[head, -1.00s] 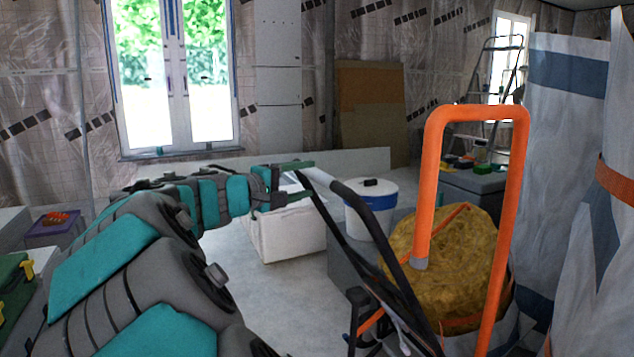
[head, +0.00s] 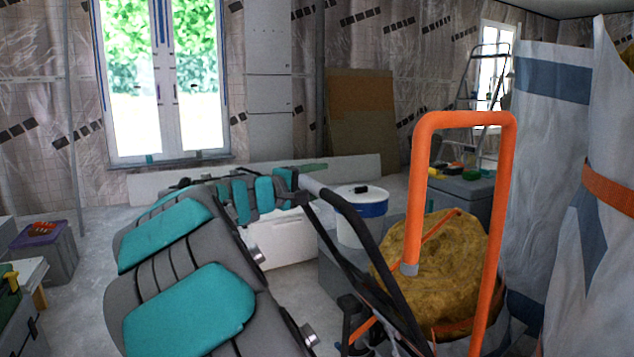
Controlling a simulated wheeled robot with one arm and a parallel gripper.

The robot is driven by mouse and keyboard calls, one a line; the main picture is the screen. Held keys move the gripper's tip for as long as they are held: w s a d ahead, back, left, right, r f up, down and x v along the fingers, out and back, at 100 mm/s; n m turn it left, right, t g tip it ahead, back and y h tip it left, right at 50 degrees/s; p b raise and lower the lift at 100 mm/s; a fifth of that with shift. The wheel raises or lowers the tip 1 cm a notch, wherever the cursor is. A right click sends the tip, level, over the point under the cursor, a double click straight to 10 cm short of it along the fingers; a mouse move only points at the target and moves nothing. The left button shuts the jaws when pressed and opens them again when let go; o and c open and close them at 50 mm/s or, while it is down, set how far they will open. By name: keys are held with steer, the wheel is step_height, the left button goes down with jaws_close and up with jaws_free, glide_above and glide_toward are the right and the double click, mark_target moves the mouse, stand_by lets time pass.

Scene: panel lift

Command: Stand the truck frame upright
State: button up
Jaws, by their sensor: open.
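My teal and grey arm hides part of the area to the left. The foot of the frame is cut off or hidden at the bottom edge.
An orange tubular handle (head: 464,119) and a yellow insulation roll (head: 435,270) stand right of the frame. A white bucket (head: 350,228) and white box (head: 285,240) are behind. Tall wrapped rolls (head: 555,170) block the right. Grey floor (head: 85,270) is open at left.

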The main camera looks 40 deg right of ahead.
jaws_close()
stand_by(0.3)
stand_by(1.0)
